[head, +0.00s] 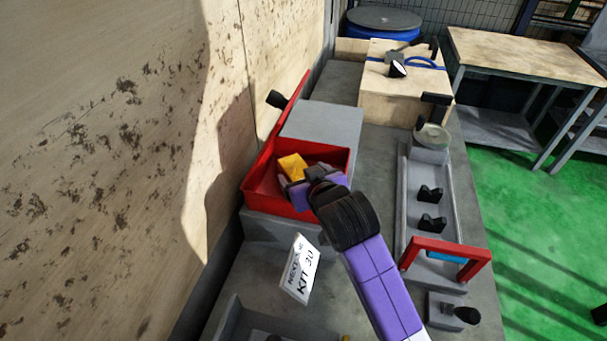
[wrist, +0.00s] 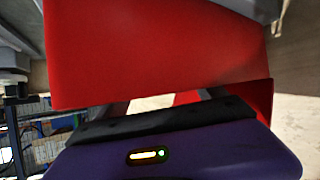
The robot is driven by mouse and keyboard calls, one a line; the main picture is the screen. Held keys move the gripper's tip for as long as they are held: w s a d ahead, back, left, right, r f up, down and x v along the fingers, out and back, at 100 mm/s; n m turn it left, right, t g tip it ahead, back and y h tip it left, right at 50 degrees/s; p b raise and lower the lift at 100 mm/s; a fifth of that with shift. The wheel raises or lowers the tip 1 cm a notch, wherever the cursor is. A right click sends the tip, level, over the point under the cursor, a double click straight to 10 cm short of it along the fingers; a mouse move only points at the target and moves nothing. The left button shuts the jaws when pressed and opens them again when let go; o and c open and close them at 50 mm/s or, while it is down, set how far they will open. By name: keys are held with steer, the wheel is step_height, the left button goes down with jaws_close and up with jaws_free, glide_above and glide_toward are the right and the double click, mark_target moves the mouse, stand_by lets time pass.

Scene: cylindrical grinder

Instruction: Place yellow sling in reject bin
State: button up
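A yellow piece, which looks like the yellow sling (head: 293,166), shows inside or just above the red open-topped box (head: 280,208) in the head view. My gripper (head: 300,176) reaches over the box's right side, with its end at the yellow piece. In the wrist view my gripper's fingers (wrist: 163,101) stand apart at their bases, but a large red panel (wrist: 150,50) hides their tips. The yellow piece does not show there, so I cannot tell whether the fingers hold it. No marking that reads "reject" is legible on the box.
A grey block (head: 322,130) stands behind the box. To the right are a grey tray (head: 408,200) with black pieces and a red bracket (head: 447,248). A wooden box (head: 400,95) stands farther back. A wall rises at left.

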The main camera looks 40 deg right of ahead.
steer(key=shift+r, duration=0.1)
steer(key=p+v, duration=0.1)
steer(key=v, duration=1.1)
steer(key=shift+p, duration=0.4)
